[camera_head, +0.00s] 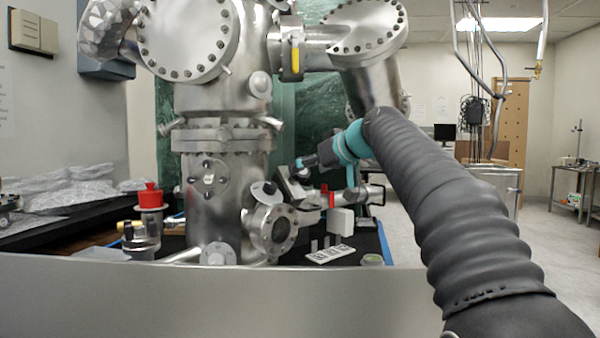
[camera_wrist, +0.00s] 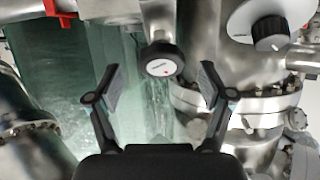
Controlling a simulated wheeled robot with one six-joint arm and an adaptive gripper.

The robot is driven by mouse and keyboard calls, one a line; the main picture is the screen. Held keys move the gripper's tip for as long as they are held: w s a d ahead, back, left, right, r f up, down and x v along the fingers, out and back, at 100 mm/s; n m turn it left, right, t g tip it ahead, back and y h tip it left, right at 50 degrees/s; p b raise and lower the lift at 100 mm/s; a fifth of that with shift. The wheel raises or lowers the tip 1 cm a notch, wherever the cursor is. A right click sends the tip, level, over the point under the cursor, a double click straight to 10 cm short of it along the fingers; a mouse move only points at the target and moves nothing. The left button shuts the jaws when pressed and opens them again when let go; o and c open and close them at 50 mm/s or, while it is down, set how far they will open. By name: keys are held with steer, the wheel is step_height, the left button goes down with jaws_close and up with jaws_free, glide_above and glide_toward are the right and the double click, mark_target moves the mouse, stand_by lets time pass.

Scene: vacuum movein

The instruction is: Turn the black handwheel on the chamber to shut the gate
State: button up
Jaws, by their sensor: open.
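In the wrist view, a round black handwheel (camera_wrist: 161,59) with a white face and a small red mark sits on a metal stem. My gripper (camera_wrist: 160,84) is open, with one finger to each side of the handwheel in the picture. Clear gaps show between the wheel and both fingers, and nothing is held. The steel chamber (camera_head: 223,205) stands in the middle of the head view, with my arm reaching to its right side. In that view I cannot make out the handwheel or my fingertips clearly. The gate itself is not visible.
A second black knob (camera_wrist: 271,33) on a pale disc is at upper right in the wrist view. Open floor shows at right.

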steer(key=shift+x, duration=2.1)
steer(key=c, duration=1.2)
